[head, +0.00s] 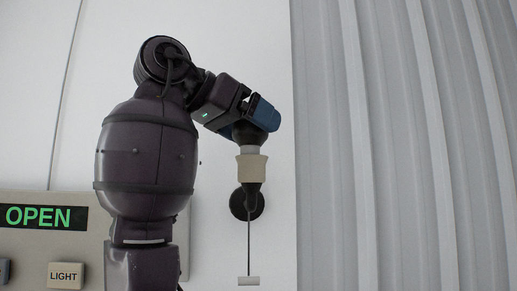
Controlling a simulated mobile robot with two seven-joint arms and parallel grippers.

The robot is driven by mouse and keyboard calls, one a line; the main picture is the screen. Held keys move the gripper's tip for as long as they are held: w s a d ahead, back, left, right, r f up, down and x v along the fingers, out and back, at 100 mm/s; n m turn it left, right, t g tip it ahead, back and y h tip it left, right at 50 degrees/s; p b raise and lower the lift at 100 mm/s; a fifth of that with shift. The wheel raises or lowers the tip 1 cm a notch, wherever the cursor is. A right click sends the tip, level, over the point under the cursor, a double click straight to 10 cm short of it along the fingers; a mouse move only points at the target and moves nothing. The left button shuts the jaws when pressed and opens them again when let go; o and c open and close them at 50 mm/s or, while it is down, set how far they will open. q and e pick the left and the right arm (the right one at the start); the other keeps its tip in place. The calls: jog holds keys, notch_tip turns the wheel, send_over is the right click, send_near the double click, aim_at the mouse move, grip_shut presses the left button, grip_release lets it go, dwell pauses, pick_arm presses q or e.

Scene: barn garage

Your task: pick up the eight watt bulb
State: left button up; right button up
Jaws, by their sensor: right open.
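My right arm rises from the lower left and bends over at the top. Its gripper (252,125) is at the arm's end, just above a wall lamp fixture. The gripper's jaws are open and partly hidden by the arm's last link and a blue part. The fixture has a round black wall mount (239,206) and a cream socket-like piece (252,168) on top. I cannot make out the eight watt bulb; if it is at the fixture's top, the gripper hides it. I cannot tell whether the gripper touches the fixture. My left gripper is not in view.
A thin pull cord (249,245) hangs from the fixture to a pale handle (248,281). A wall panel at left has a green OPEN display (42,217) and a LIGHT button (65,276). Ribbed grey wall (400,140) fills the right, with free room before it.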

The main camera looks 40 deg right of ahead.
jog(key=shift+d, duration=0.1)
dwell(0.3)
jog(key=c, duration=0.8)
